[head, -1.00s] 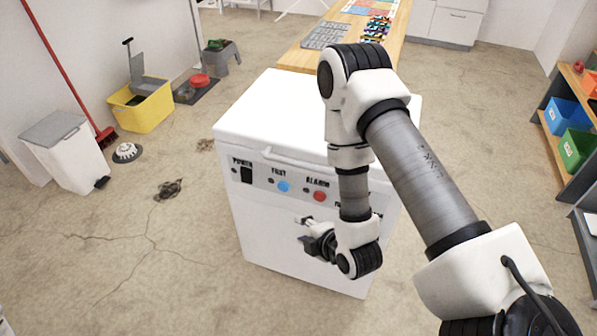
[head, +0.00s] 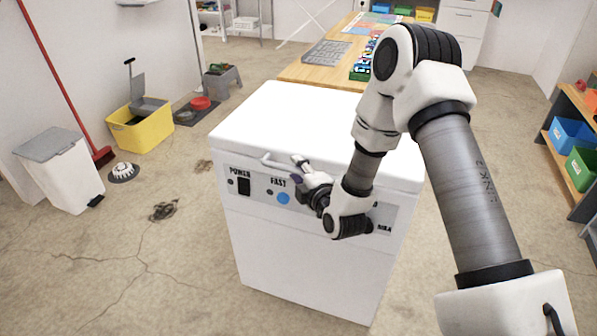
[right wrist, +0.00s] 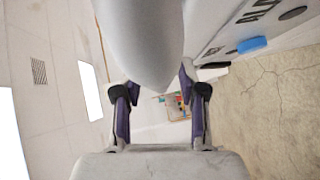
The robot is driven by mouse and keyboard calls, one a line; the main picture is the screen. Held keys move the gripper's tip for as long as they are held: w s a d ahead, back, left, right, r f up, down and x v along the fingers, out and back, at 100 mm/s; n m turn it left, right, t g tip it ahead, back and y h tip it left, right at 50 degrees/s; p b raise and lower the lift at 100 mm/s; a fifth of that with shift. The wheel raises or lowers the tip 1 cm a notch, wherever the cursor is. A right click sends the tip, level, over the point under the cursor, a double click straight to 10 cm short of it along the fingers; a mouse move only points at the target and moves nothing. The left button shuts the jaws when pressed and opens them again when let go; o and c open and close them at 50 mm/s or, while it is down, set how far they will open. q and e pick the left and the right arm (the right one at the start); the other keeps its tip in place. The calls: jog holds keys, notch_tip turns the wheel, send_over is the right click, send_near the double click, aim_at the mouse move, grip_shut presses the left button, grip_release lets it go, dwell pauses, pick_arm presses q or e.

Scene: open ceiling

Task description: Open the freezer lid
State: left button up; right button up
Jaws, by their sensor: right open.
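The white chest freezer (head: 300,255) stands in front of me with its lid (head: 300,112) shut. A white bar handle (head: 272,163) runs along the lid's front edge. My right gripper (head: 298,170) is open at the freezer's front, close to the handle, with the handle's right part hidden behind it. In the right wrist view, the two dark purple fingers (right wrist: 158,92) are spread apart. A white rounded shape reaches down between them; I cannot tell whether it is the handle. My left gripper is out of view.
A control panel (head: 254,187) with a black switch and blue button is below the lid. A wooden table (head: 300,72) stands behind the freezer. A white bin (head: 68,180) and yellow bucket (head: 143,128) stand at the left. A shelf (head: 560,160) is at the right.

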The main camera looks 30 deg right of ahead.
grip_shut()
jog(key=shift+r, duration=0.1)
